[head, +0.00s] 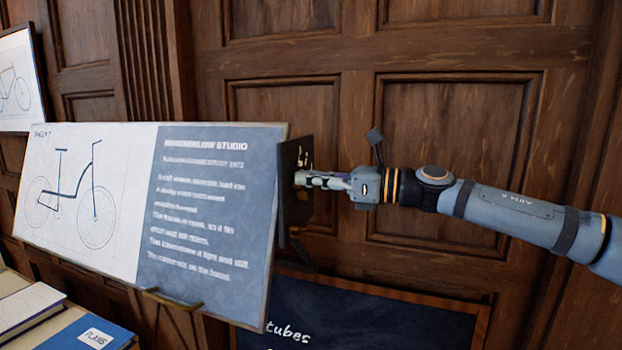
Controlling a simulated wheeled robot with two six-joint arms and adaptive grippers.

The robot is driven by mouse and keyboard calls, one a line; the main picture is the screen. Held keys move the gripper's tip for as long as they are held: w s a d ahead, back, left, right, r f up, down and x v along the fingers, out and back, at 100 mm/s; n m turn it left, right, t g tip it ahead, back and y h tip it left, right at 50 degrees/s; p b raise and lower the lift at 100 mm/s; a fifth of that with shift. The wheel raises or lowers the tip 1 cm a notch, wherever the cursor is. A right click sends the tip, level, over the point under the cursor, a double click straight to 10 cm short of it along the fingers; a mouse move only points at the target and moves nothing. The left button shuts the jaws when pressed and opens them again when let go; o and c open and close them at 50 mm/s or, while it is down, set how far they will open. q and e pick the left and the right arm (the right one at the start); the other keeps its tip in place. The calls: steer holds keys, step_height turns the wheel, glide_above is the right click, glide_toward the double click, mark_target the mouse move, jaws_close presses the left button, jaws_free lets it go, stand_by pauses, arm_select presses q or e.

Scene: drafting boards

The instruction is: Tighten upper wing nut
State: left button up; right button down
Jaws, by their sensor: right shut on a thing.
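The drafting board (205,215) stands tilted, with a bicycle drawing on its left part and white text on a blue-grey panel on its right part. A dark side bracket (288,185) stands at its right edge. Small brass-coloured hardware (305,158) shows on the bracket near my fingertips; I cannot tell its parts apart. My right gripper (303,179) comes in from the right, level, with its fingers at the bracket. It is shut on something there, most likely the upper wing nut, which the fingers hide. My left gripper is not in view.
A dark chalkboard (360,318) with the word "tubes" stands below my right arm. Books, one a blue "PLANS" book (95,336), lie at the lower left. A framed bicycle drawing (18,80) hangs at the upper left. Wooden panelling (455,130) closes off the back.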

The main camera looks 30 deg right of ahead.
steer(key=m, duration=0.5)
steer(key=w+d+f+m+p, duration=0.1)
steer(key=m, duration=1)
steer(key=shift+w+d+f+m+p, duration=0.2)
steer(key=shift+d+f+m+p, duration=0.1)
steer(key=shift+f+m+p, duration=0.1)
stand_by(0.4)
steer(key=c, duration=1.5)
jaws_free()
steer(key=shift+r, duration=0.1)
